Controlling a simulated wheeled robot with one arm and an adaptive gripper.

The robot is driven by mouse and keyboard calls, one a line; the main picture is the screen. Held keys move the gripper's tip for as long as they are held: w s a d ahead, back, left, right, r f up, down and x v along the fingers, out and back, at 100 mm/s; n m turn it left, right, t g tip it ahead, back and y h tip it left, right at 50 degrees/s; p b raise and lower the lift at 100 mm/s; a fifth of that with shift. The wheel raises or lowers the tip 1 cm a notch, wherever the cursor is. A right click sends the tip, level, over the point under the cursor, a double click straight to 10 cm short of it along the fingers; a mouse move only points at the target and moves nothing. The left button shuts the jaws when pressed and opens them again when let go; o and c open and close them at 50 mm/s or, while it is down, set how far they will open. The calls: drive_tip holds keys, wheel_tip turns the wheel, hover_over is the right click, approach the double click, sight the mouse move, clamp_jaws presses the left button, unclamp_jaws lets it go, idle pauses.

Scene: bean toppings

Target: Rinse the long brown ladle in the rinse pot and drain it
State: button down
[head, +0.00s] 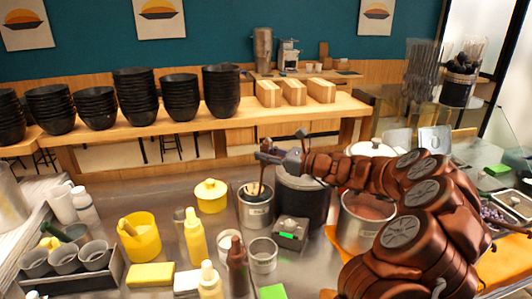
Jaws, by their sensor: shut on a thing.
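My gripper (268,157) is at the middle of the head view, at the end of my arm, which reaches in from the right. It is shut on the handle of the long brown ladle (257,178). The ladle hangs down from the jaws into a steel pot (256,216) with a small label on its front, which looks like the rinse pot. The lower end of the ladle is hidden inside the pot. I cannot tell whether its bowl touches water or the pot's wall.
A larger dark pot (303,203) stands just right of the steel pot. A small scale (291,231) with a green display, an empty steel cup (263,255) and sauce bottles (196,238) stand in front. Stacked black bowls (136,96) line the back counter.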

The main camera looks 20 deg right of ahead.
wheel_tip(320, 180, down, 7)
drive_tip(key=b, duration=0.6)
wheel_tip(320, 180, up, 4)
drive_tip(key=shift+f+p, duration=0.1)
drive_tip(key=shift+p, duration=2.05)
drive_tip(key=shift+f+b, duration=0.75)
drive_tip(key=shift+f, duration=1.1)
drive_tip(key=shift+r, duration=0.2)
